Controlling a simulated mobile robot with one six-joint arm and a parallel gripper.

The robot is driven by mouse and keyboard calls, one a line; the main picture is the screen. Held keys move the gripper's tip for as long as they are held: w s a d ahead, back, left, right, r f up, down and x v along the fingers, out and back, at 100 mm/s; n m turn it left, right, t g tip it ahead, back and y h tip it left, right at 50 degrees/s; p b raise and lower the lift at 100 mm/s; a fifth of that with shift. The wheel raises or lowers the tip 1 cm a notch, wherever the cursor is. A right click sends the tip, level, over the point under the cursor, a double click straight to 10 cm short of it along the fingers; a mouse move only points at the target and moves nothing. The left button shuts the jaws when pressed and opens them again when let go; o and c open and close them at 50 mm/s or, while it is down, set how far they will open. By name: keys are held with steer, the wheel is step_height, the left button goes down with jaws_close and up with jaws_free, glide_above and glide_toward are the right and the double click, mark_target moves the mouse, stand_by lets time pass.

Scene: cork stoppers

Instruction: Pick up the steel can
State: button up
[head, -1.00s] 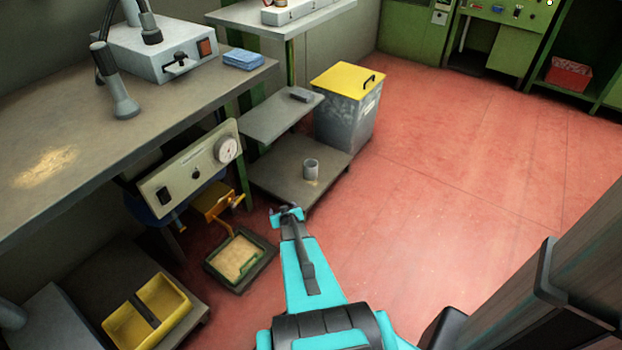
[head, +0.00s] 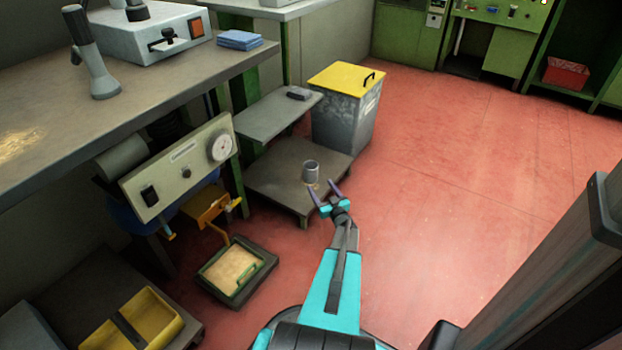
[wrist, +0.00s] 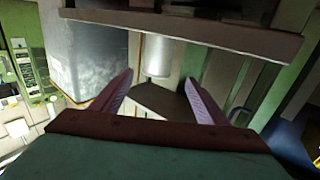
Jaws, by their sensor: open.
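The steel can (head: 311,171) is a small grey cylinder standing upright on the low grey platform (head: 268,178) in the head view. In the wrist view the can (wrist: 158,55) shows as a pale cylinder beyond the fingers, roughly centred between them, with its upper part cut off by a dark bar. My gripper (head: 324,187) is open, with its two purple fingers spread. It is at the near right side of the can. Whether a fingertip touches the can is not clear.
A raised grey shelf (head: 270,120) overhangs the platform's back left. A grey bin with a yellow lid (head: 346,78) stands behind the can. A framed tray (head: 232,270) lies on the floor to the left. The red floor at right is clear.

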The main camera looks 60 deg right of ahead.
mark_target(314, 174)
steer(key=shift+s+d, duration=0.15)
steer(key=shift+s, duration=0.05)
steer(key=shift+d, duration=0.1)
steer(key=b+x, duration=0.2)
steer(key=x, duration=0.6)
steer(key=shift+f, duration=0.15)
steer(key=shift+w+d+b, duration=0.1)
steer(key=shift+w+b, duration=0.15)
steer(key=shift+b, duration=0.05)
